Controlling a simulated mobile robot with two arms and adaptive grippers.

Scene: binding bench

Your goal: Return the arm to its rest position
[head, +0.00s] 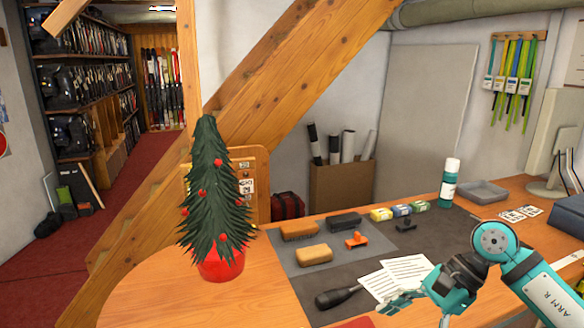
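My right arm, teal and grey and marked "ARM R", comes in from the right edge. Its gripper (418,311) hangs low over the front of the bench, beside the white printed sheets (408,271). Its teal fingers are spread apart, with nothing seen between them. The lower finger is partly cut off by the bottom of the picture. My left arm and gripper are not in view.
A dark mat (375,244) on the bench (500,192) holds brushes, an orange tool (356,240), small boxes and a black-handled tool (337,297). A spray can (449,183), grey tray (482,192) and monitor (552,140) stand behind. A small Christmas tree (217,195) stands left.

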